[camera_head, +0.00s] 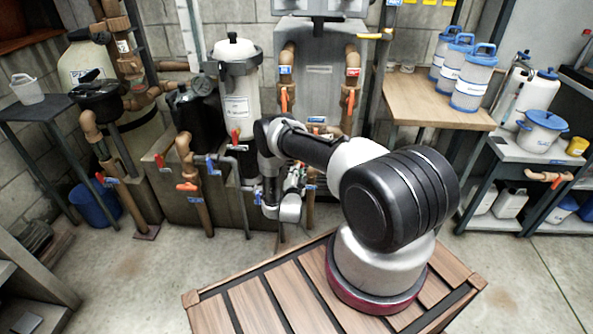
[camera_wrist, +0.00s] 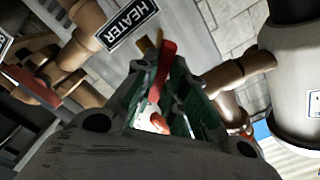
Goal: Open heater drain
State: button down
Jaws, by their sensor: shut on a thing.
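In the wrist view a sign reading HEATER (camera_wrist: 128,26) hangs above and left of my gripper (camera_wrist: 164,80). A red valve handle (camera_wrist: 167,52) runs up between the two green-lined fingers, which are shut on it. A brass-coloured part (camera_wrist: 148,46) shows just behind the handle. The valve body is mostly hidden by the fingers. In the head view the grey heater cabinet (camera_head: 318,90) stands against the wall, and my arm reaches down in front of it. The handle cannot be made out there, with my wrist in front.
Pipes with orange and red handles (camera_head: 187,187) and blue handles (camera_head: 212,165) stand close on the left. A white filter housing (camera_head: 236,100) is beside the heater. A wooden bench (camera_head: 425,95) with blue-lidded containers is on the right. The floor (camera_head: 520,270) at right is clear.

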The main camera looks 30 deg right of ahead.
jog(key=n, duration=1.1)
jog(key=c, duration=1.4)
grip_release()
jog(key=shift+o, duration=0.2)
jog(key=shift+s+a, duration=0.1)
jog(key=v, duration=0.6)
jog(key=shift+s+a, duration=0.2)
jog(key=shift+s, duration=0.1)
